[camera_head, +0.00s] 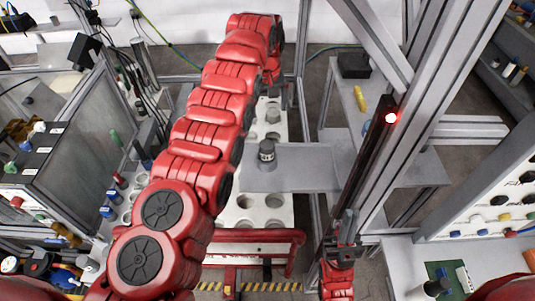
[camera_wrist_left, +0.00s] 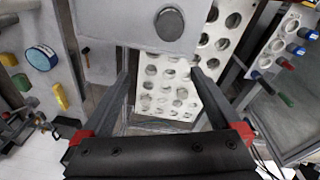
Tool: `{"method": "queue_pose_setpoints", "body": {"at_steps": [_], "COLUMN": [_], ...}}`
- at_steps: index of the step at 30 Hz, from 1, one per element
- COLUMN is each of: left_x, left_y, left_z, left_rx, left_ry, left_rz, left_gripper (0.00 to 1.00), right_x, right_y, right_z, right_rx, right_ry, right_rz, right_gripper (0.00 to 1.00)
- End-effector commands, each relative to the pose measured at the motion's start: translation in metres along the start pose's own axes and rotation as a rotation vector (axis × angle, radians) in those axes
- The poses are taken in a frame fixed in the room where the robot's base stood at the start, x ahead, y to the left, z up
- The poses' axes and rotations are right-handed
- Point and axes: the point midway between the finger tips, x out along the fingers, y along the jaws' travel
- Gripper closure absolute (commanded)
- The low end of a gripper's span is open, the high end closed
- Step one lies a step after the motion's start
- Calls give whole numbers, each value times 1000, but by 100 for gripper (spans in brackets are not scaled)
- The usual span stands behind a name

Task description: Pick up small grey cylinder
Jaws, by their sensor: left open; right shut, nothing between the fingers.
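The small grey cylinder (camera_head: 266,150) stands upright, with a dark band, on a light grey plate (camera_head: 310,170) in the middle of the head view. In the left wrist view the cylinder (camera_wrist_left: 169,22) shows end-on at the top, on the plate (camera_wrist_left: 112,25). My left gripper (camera_wrist_left: 160,75) is open and empty. Its fingers point toward the plate's edge, and the cylinder lies beyond the tips, apart from them. In the head view the left gripper is partly hidden behind its red arm. My right gripper (camera_head: 346,226) is shut and empty, low and right of the plate.
A white rack with round holes (camera_head: 245,214) lies below the plate. Grey metal posts (camera_head: 430,100) stand to the right of it. A board with coloured parts (camera_head: 500,190) is at far right. A glass-sided cabinet (camera_head: 80,130) stands at left.

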Motion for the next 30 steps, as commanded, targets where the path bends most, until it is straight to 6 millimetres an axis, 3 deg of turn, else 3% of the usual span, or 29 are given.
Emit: {"method": "queue_pose_setpoints", "body": {"at_steps": [1,3,6,18,22,24,30], "left_x": [-14,-24,-22,57,76,74,89], "left_y": [-3,-8,-12,-16,-16,-18,-18], "left_z": [10,22,32,40,44,42,43], "left_rx": [-4,-9,-14,-13,-11,-13,-12], "left_ry": [-35,-77,-108,-107,-107,-108,-107], "left_rz": [-21,-47,-67,-66,-68,-68,-66], "left_gripper": [3,3,3,3,3,3,3], "right_x": [0,-1,-9,-86,-92,-77,-72], "right_y": [0,0,0,-4,-5,-4,-4], "right_z": [0,0,2,14,16,13,12], "right_rx": [0,0,0,0,0,0,0], "right_ry": [0,0,0,0,0,0,0], "right_rz": [0,0,0,0,0,0,0], "right_gripper": [100,100,100,100,100,100,100]}}
